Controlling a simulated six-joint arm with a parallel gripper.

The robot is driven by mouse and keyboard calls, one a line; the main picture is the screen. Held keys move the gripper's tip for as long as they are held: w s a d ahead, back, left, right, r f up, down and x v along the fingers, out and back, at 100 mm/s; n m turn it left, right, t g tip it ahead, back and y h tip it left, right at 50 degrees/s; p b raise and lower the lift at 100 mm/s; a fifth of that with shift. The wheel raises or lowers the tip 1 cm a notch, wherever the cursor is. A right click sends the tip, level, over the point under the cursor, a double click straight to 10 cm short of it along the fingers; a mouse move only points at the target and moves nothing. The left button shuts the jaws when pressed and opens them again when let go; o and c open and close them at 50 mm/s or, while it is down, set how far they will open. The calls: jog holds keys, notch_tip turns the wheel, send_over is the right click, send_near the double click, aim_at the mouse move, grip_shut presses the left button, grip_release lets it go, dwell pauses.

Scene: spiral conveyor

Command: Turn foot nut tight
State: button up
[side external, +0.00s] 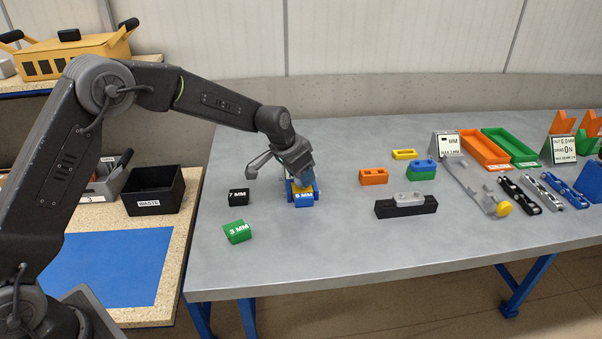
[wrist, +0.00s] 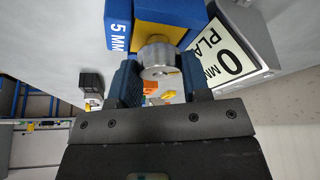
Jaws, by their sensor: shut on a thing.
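The foot nut (wrist: 159,60) is a short silver round piece, seen in the wrist view between my two blue fingers. My gripper (wrist: 158,72) is shut on it. Just beyond the nut is a yellow part (wrist: 155,38) against a blue block marked 5 MM (wrist: 120,32). In the side view my gripper (side external: 301,178) points down at the yellow part and the blue 5 MM block (side external: 304,200). The nut is hidden there. How tight the nut is cannot be seen.
A black 7 MM block (side external: 238,196) and a green 3 MM block (side external: 237,232) lie left of my gripper. An orange block (side external: 373,177) and a black bar (side external: 405,208) stand to the right. A 0 MM sign (wrist: 228,50) is close in the wrist view.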

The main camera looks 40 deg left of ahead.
jog(key=m, duration=0.2)
jog(key=m+g+h, duration=0.1)
jog(key=m, duration=0.2)
jog(key=shift+a+h, duration=0.1)
jog(key=shift+h, duration=0.2)
jog(key=shift+m, duration=0.3)
jog(key=o, duration=0.9)
jog(key=v, duration=1.3)
jog(key=shift+a+r, duration=0.25)
jog(key=shift+r, duration=0.1)
jog(key=shift+r, duration=0.1)
